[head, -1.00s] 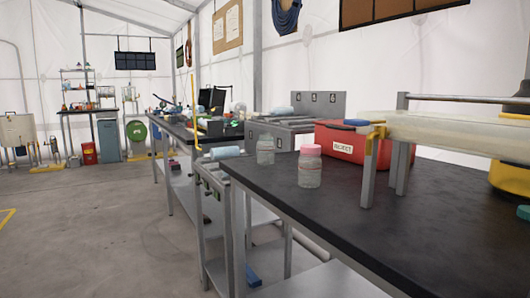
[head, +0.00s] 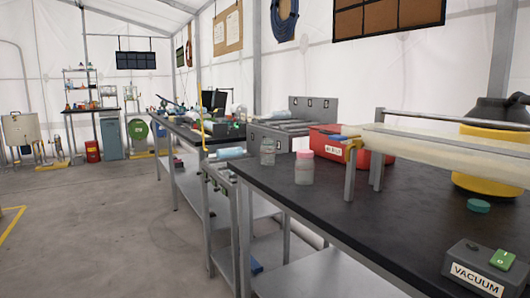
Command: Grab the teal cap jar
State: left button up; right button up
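A teal disc that looks like a cap (head: 479,206) lies flat on the black bench top at the right; no jar shows under it. A clear jar (head: 267,152) stands near the far left corner of the bench, with no coloured cap visible on it. A jar with a pink cap (head: 304,168) stands upright just right of it. No jar wearing a teal cap can be made out. Neither of my grippers is in view.
The black bench (head: 370,215) has clear room between the jars and the vacuum box (head: 487,268). A red bin (head: 328,143) and a raised pale roller on metal legs (head: 440,150) stand behind. A yellow-and-black container (head: 490,175) is at the right. Open floor (head: 110,230) lies left.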

aim_at(267, 148)
jog(key=i+j, duration=0.15)
jog(key=j, duration=0.3)
jog(key=i+j+z, duration=0.1)
jog(key=j, duration=0.3)
jog(key=i+j, duration=0.15)
jog(key=j, duration=0.3)
jog(key=i+j, duration=0.1)
jog(key=j, duration=0.35)
jog(key=i+j+z, duration=0.1)
jog(key=j, duration=0.35)
